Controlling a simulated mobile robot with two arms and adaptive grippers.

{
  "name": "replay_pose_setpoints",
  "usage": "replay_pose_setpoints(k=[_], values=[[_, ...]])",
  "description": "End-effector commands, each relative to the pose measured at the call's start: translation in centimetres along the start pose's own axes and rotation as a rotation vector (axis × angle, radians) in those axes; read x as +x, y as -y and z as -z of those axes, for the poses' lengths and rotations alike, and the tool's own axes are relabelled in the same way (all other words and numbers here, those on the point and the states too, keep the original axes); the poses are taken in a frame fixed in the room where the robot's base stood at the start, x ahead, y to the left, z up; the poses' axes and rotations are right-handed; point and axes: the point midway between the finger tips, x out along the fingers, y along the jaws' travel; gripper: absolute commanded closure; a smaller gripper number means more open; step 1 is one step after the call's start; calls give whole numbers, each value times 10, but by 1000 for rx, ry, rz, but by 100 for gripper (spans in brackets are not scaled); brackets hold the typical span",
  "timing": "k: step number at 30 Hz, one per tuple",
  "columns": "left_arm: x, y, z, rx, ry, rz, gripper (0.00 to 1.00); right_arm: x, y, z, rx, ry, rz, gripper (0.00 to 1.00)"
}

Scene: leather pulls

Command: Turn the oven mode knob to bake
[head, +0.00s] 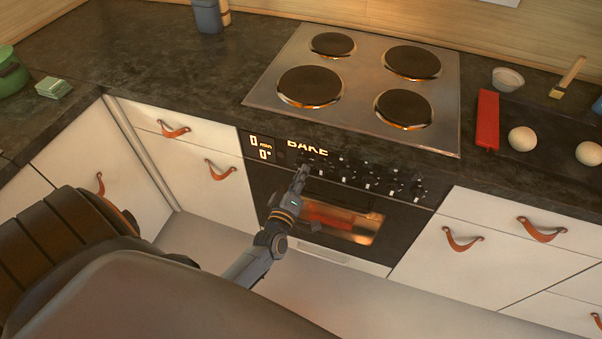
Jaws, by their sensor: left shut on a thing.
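The oven (264,178) is built in under the counter, with a black front panel. Its display (307,146) reads "BAKE" in lit letters, with smaller lit zeros to the left. A row of knobs (368,184) runs along the panel. My left gripper (302,170) is at the left end of this row, shut on the oven mode knob, which its fingers mostly hide. The knob's pointer cannot be made out. My right gripper is not in view.
The oven window (345,222) glows below the knobs. A hob (355,75) with round plates is set in the dark counter above. Drawers with leather pulls (463,240) flank the oven. A red object (487,120) and eggs (522,139) lie at right.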

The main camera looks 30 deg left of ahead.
Motion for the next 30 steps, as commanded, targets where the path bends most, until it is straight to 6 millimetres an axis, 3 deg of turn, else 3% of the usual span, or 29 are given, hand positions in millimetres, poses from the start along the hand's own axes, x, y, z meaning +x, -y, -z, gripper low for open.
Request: replay_pose_setpoints(k=[2, 3, 6, 17, 20, 30], values=[[1, -2, 0, -1, -1, -3, 100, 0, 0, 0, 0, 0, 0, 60], [1, -2, 0, -1, -1, -3, 80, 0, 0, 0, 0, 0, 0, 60], [1, -1, 0, -1, 0, -2, 65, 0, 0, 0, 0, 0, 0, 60], [-5, 0, 0, -1, 1, 1, 65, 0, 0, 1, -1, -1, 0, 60], [-19, 1, -1, -1, 2, 2, 65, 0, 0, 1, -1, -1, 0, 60], [-89, 0, -1, -1, 3, 1, 65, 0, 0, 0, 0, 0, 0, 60]])
